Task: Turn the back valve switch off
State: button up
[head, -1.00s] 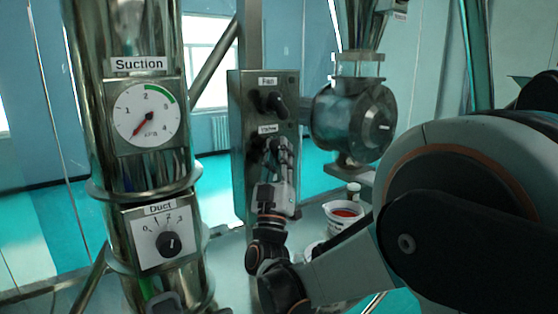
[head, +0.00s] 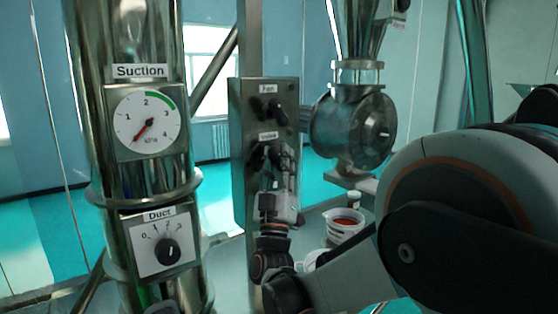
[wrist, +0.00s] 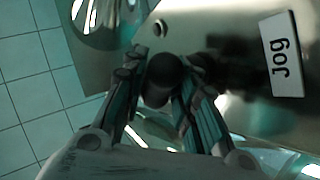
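The grey metal control box (head: 240,150) stands in the middle of the head view. Its upper dark knob (head: 270,108) is labelled Fan. Below it is a dark knob labelled Valve (head: 259,156), partly hidden by my gripper (head: 279,158). My gripper points up along the box face in front of the valve knob. In the wrist view the two fingers of my gripper (wrist: 158,100) are apart, with a dark round knob (wrist: 163,75) between or just beyond them. I cannot tell whether they touch it. A Jog label (wrist: 281,55) shows to the right.
A steel pipe with a Suction gauge (head: 147,122) and a Duct dial (head: 160,245) stands at the left. A round steel valve housing (head: 362,130) is right of the box. A white tub with red contents (head: 345,225) sits below it.

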jog(key=shift+f, duration=0.1)
jog(key=v, duration=1.2)
